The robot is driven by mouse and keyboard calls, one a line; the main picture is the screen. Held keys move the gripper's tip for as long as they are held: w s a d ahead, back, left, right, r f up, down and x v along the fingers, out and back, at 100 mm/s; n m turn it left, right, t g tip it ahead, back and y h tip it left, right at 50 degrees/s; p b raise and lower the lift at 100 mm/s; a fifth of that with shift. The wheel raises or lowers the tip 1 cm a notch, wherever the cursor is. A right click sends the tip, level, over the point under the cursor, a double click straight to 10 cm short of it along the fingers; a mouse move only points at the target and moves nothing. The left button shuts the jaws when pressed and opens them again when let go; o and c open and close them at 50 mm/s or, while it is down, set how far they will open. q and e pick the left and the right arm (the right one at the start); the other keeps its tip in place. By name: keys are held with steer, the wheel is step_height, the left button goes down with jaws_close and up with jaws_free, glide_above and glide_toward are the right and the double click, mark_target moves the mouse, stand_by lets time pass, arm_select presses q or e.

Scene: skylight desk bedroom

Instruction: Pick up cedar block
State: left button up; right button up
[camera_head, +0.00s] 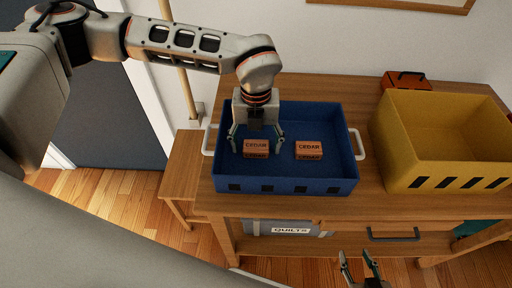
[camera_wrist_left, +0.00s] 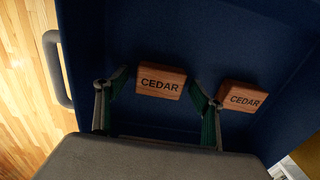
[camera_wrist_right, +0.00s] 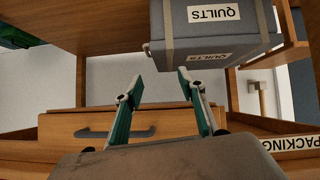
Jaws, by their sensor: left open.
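Two reddish-brown cedar blocks marked CEDAR lie in the blue bin (camera_head: 285,186). The left cedar block (camera_head: 256,146) is below and between the fingers of my left gripper (camera_head: 257,142). It also shows in the left wrist view (camera_wrist_left: 162,81), just ahead of the open fingertips. The right cedar block (camera_head: 309,149) lies apart from it and shows just beyond the right finger in the left wrist view (camera_wrist_left: 242,96). My left gripper is open and reaches down into the bin. My right gripper (camera_head: 359,262) is open and empty, low in front of the table's drawer.
A yellow bin (camera_head: 400,150) stands on the wooden table to the right, with a small orange-brown case (camera_head: 407,80) behind it. A grey box labelled QUILTS (camera_head: 285,228) sits on the lower shelf. The blue bin's walls surround my left gripper.

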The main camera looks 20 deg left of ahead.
arm_select(q)
steer(key=c, duration=1.1)
